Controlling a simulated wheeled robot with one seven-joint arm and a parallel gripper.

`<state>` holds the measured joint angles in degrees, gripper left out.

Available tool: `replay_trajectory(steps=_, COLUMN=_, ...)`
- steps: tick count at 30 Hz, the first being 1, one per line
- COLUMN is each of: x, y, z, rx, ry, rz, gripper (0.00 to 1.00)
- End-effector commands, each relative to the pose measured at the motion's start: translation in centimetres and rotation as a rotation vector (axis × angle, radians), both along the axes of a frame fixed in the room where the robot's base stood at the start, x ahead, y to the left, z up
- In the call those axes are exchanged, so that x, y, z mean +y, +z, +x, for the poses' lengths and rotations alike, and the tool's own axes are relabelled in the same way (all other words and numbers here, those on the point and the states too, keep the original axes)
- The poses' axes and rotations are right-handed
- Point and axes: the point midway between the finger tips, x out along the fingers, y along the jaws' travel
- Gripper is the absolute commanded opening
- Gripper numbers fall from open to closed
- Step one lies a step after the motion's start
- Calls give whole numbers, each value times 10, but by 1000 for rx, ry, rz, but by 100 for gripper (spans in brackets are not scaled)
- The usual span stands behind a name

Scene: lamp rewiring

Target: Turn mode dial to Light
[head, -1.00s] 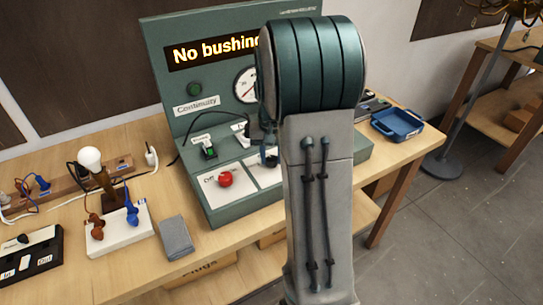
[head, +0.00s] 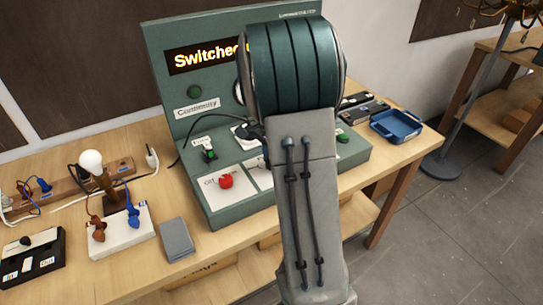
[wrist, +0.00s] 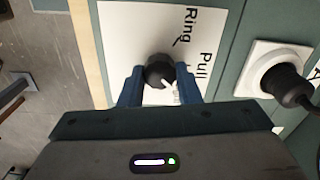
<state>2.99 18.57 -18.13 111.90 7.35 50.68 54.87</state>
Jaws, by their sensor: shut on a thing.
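The mode dial (wrist: 158,72) is a black round knob with a white pointer mark, on a white plate in the wrist view. The plate (wrist: 120,35) carries the words "Ring" and "Pull"; a further label beside the pointer is mostly covered. My gripper (wrist: 159,78) has its blue fingers on both sides of the dial, shut on it. The pointer slants to the lower right in the wrist view. In the head view my arm hides the dial and gripper. The green test panel's display (head: 205,55) shows "Switched", the rest covered.
A black plug in a white socket (wrist: 270,60) is right of the dial in the wrist view. In the head view, a red knob (head: 226,181) is left of my arm, and a blue tray (head: 396,126) is at the right. A lamp (head: 92,163) stands left.

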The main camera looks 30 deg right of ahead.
Motion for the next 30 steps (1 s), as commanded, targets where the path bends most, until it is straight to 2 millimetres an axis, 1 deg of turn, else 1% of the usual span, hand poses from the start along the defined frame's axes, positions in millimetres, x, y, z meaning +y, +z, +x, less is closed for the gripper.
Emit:
replay_trajectory(steps=1, x=0, y=3, z=1, rx=-4, ry=-37, rz=-1, gripper=7)
replay_trajectory(steps=6, x=0, y=3, z=1, rx=-4, ry=-154, rz=-1, gripper=7)
replay_trajectory(steps=12, x=0, y=2, z=1, rx=-3, ry=-249, rz=-2, gripper=7)
replay_trajectory(steps=20, x=0, y=1, z=1, rx=-4, ry=-305, rz=-1, gripper=7)
replay_trajectory(steps=30, x=0, y=1, z=1, rx=-5, ry=-312, rz=-1, gripper=7)
